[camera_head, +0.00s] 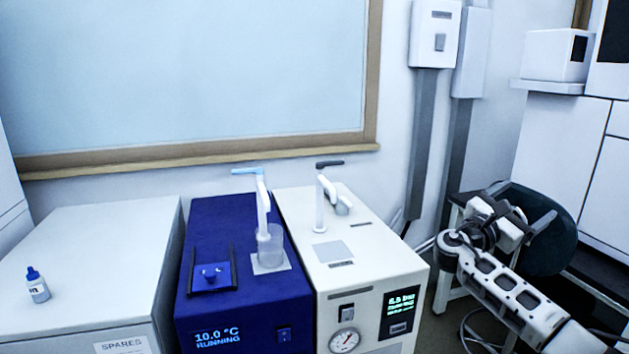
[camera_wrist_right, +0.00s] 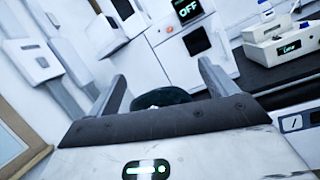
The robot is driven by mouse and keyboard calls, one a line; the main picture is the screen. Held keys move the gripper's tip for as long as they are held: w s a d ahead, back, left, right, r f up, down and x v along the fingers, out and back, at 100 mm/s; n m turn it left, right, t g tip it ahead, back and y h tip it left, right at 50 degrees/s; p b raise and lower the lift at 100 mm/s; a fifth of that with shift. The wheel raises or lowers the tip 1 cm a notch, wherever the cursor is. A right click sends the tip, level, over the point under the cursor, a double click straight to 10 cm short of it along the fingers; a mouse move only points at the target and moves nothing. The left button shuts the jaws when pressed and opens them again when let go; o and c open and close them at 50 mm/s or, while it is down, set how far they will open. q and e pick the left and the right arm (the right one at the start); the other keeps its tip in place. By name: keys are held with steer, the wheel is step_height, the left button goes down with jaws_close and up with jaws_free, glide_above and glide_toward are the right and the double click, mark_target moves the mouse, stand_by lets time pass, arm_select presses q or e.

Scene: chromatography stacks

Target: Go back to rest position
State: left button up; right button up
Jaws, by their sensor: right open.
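My right arm comes in from the lower right in the head view. Its gripper (camera_head: 520,205) is at the right side, apart from the instruments on the bench and in front of a dark round seat (camera_head: 552,248). In the right wrist view the two fingers of my right gripper (camera_wrist_right: 162,84) stand wide apart with nothing held between them. Part of the dark seat (camera_wrist_right: 160,99) shows beyond them. My left gripper is in neither view.
A blue unit (camera_head: 215,245) with a beaker (camera_head: 270,245) and a white unit (camera_head: 375,265) with a gauge stand centrally. A grey cabinet (camera_head: 95,245) marked SPARES carries a small blue-capped bottle (camera_head: 38,288). White wall boxes (camera_head: 435,35) hang behind. The cabinet top is mostly clear.

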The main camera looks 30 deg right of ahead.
steer(key=w+f+t+y, duration=0.3)
steer(key=w+f+t, duration=0.2)
steer(key=w+t, duration=0.2)
steer(key=w+a+f+m+t+y, duration=0.3)
steer(key=w+a+m+t+y, duration=0.5)
steer(key=w+a+t+y, duration=0.4)
steer(key=s+a+f+g+y, duration=0.2)
steer(key=s+a+f+y, duration=0.15)
steer(key=a+f, duration=0.7)
steer(key=s+a+f+g+y, duration=0.2)
steer(key=s+a+f, duration=0.3)
steer(key=a+f, duration=0.5)
steer(key=s+a+f+m+g+y, duration=0.1)
steer(key=s+a+f+y, duration=0.1)
steer(key=s+a, duration=0.6)
steer(key=s+a+f+m+g+y, duration=0.1)
steer(key=s+a+f, duration=0.3)
steer(key=s+a, duration=0.5)
steer(key=a+y, duration=0.1)
steer(key=a, duration=0.1)
steer(key=shift+s+a, duration=0.25)
steer(key=shift+a, duration=0.1)
